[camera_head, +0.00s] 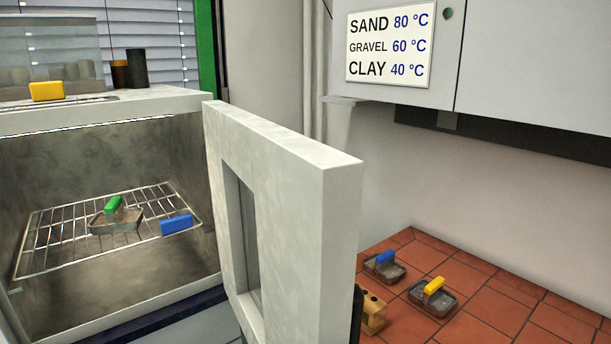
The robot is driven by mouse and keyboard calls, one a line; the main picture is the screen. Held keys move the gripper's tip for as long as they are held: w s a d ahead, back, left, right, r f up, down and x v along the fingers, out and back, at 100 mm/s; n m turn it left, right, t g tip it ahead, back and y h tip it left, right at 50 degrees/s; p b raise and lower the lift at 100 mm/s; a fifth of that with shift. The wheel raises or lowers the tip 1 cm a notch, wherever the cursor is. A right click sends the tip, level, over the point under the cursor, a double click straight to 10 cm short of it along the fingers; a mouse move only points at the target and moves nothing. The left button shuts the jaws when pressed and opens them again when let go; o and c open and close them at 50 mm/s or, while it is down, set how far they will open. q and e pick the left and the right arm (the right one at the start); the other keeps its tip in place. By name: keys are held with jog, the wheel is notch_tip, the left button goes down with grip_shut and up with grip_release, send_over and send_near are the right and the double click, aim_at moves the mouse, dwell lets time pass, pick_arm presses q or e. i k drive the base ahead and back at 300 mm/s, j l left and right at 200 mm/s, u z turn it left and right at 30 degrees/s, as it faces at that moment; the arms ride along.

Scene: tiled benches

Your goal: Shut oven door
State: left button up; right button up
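The oven (105,110) stands at the left with its front open. Its thick pale door (285,170) is swung wide open and juts toward me in the middle of the view. The door has a recessed window, seen at a slant. Inside the oven, a wire rack (60,240) holds a metal tray with a green handle (113,205) and a blue piece (176,224) near the rack's front right. A dark upright part shows at the door's lower right edge; I cannot tell what it is. Neither of my grippers is in view.
A yellow piece (47,91) and dark cylinders (136,68) stand on the oven top. Right of the door, a red tiled bench (490,320) holds trays with blue (385,258) and yellow (433,286) handles and a wooden block (373,313). A temperature sign (390,45) hangs above.

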aim_at(308, 192)
jog(key=u, duration=1.35)
jog(key=k+l+z, duration=0.5)
jog(key=z, duration=0.2)
